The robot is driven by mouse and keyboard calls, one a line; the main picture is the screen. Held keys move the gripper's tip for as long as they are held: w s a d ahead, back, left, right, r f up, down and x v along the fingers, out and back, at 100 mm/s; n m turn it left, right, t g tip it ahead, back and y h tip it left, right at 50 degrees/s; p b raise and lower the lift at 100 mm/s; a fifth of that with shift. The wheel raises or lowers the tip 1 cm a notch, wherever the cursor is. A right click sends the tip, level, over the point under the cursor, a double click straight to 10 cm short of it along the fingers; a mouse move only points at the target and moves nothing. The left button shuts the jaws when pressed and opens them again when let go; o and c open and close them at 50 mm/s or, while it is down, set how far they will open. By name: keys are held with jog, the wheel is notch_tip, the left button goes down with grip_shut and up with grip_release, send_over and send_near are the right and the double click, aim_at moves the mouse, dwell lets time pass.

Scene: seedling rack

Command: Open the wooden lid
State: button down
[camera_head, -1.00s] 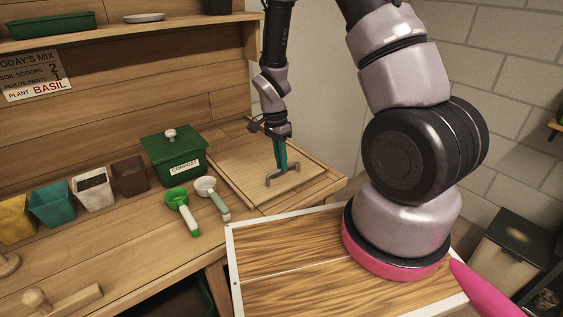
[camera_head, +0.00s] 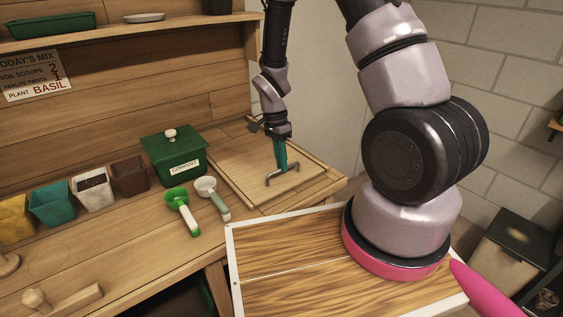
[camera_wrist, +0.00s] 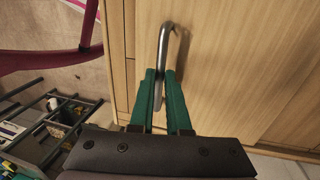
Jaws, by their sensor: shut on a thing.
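The wooden lid (camera_head: 245,168) lies flat in the bench top at the right end, and it looks closed. Its grey metal bar handle (camera_head: 292,168) stands up from it. My gripper (camera_head: 281,167) reaches down from above with teal fingers on the handle. In the wrist view the two teal fingers of my gripper (camera_wrist: 160,85) are shut around the handle (camera_wrist: 164,50), one on each side. The lid (camera_wrist: 225,70) fills much of the wrist view.
A green compost box (camera_head: 172,160), a green scoop (camera_head: 182,210) and a white scoop (camera_head: 213,198) stand left of the lid. Several pots (camera_head: 92,190) line the bench further left. The wall (camera_head: 330,100) is close behind and right.

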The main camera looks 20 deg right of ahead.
dwell(0.4)
jog(key=w+a, duration=0.2)
jog(key=w, duration=0.4)
jog(key=w+a, duration=0.3)
jog(key=w, duration=0.4)
jog(key=w+a, duration=0.3)
jog(key=w, duration=0.4)
jog(key=shift+a, duration=0.1)
jog(key=c, duration=0.9)
grip_release()
jog(key=r, duration=0.3)
jog(key=w+r, duration=0.1)
jog(key=r, duration=0.3)
jog(key=w+r, duration=0.1)
jog(key=r, duration=0.2)
jog(key=shift+a+r, duration=0.35)
jog(key=shift+a, duration=0.05)
jog(key=shift+s, duration=0.1)
